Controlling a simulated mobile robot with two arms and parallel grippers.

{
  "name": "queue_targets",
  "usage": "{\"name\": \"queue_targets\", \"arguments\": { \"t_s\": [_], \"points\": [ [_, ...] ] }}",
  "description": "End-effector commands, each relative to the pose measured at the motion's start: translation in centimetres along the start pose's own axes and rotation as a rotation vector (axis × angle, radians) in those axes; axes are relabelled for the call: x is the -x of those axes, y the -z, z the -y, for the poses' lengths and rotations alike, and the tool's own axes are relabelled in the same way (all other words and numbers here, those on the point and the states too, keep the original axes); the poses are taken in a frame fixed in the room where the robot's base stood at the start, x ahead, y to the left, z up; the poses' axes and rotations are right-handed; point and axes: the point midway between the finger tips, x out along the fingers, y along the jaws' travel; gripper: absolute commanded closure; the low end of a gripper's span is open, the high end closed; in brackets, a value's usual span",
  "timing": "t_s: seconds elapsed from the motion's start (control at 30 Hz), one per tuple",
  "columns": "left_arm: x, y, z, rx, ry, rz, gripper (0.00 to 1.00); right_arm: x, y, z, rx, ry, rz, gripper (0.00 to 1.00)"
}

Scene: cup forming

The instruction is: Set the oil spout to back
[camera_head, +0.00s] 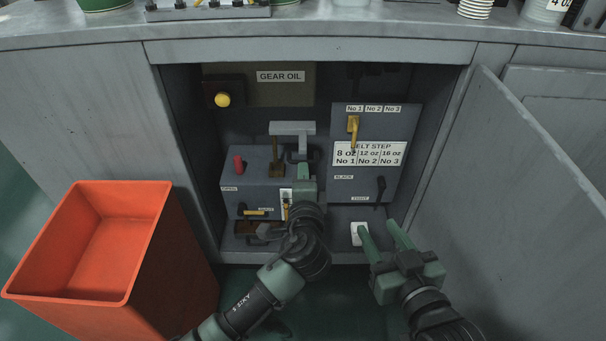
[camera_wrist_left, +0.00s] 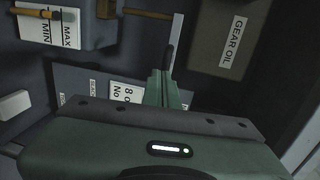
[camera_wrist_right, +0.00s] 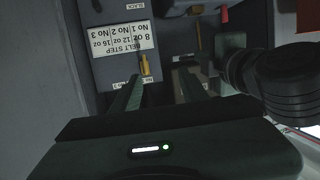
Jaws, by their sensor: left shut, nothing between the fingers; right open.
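Inside the open cabinet stands a grey machine box (camera_head: 250,180) with a red knob (camera_head: 238,163), a brown post (camera_head: 276,160) and a grey T-shaped piece (camera_head: 292,128) on top. I cannot tell for sure which part is the oil spout. A MIN/MAX plate with a brown rod shows in the left wrist view (camera_wrist_left: 62,32). My left gripper (camera_head: 303,172) is shut and empty at the right side of the box, partly hiding it. In its wrist view its fingers (camera_wrist_left: 160,88) are together, with a dark rod beyond them. My right gripper (camera_head: 378,228) is open and empty at the cabinet's lower front.
A panel (camera_head: 345,190) with a yellow lever (camera_head: 353,125) and a black lever (camera_head: 380,187) stands at right. A white switch (camera_head: 358,240) is beside my right gripper. A gear oil sign (camera_head: 281,76) is at the back. An orange bin (camera_head: 165,255) and open door (camera_head: 530,200) flank the opening.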

Motion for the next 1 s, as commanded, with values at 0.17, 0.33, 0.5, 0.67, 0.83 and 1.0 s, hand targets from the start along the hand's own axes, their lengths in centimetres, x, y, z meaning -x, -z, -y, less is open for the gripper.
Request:
{"name": "queue_targets", "arguments": {
  "t_s": [0.17, 0.33, 0.5, 0.67, 0.83, 1.0],
  "points": [
    [-0.1, 0.0, 0.0, 0.0, 0.0, 0.0, 1.0, 0.0, 0.1, 0.0, 0.0, 0.0, -0.004, 0.56],
    [-0.2, 0.0, 0.1, 0.0, 0.0, 0.001, 1.0, 0.0, 0.1, 0.0, 0.0, 0.0, -0.003, 0.56],
    [-3.0, 0.0, 0.5, -0.001, 0.002, 0.004, 1.0, 0.0, 0.0, 0.0, 0.0, 0.0, -0.001, 0.56],
    [-7.4, 0.1, 1.0, 0.0, 0.003, 0.003, 1.0, -0.3, 2.2, 0.4, -0.002, 0.008, -0.125, 0.56],
    [-10.0, 0.2, 1.3, 0.0, 0.001, 0.002, 1.0, 0.1, 5.3, 0.8, -0.004, 0.018, -0.284, 0.56],
    [-10.7, 0.2, 1.6, 0.001, 0.0, 0.001, 1.0, 0.3, 6.4, 0.9, -0.005, 0.02, -0.332, 0.56]
  ]
}}
